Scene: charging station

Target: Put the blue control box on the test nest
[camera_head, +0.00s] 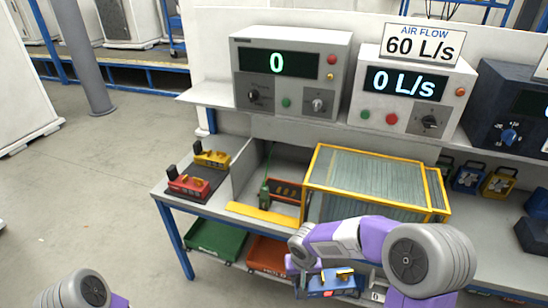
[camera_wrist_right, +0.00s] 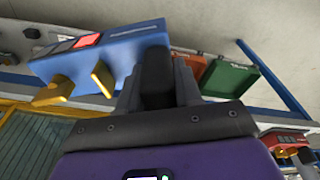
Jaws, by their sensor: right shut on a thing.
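The blue control box (camera_head: 330,284) is held low in front of the bench at the bottom centre of the head view. In the right wrist view the blue box (camera_wrist_right: 105,52) shows a red patch on one face and two yellow tabs. My right gripper (camera_wrist_right: 158,80) is shut on the box near one end. A low fixture with red and black parts (camera_head: 285,191) stands on the bench beside the yellow-framed guard; I cannot tell for sure that it is the test nest. My left gripper is out of view; only part of the left arm shows.
A yellow-framed guard (camera_head: 365,180) covers the bench middle, with a yellow strip (camera_head: 262,214) at the front edge. Red (camera_head: 190,187) and yellow (camera_head: 212,158) boxes stand on the left. Green (camera_head: 213,238) and orange (camera_head: 266,254) bins sit below. The floor at left is clear.

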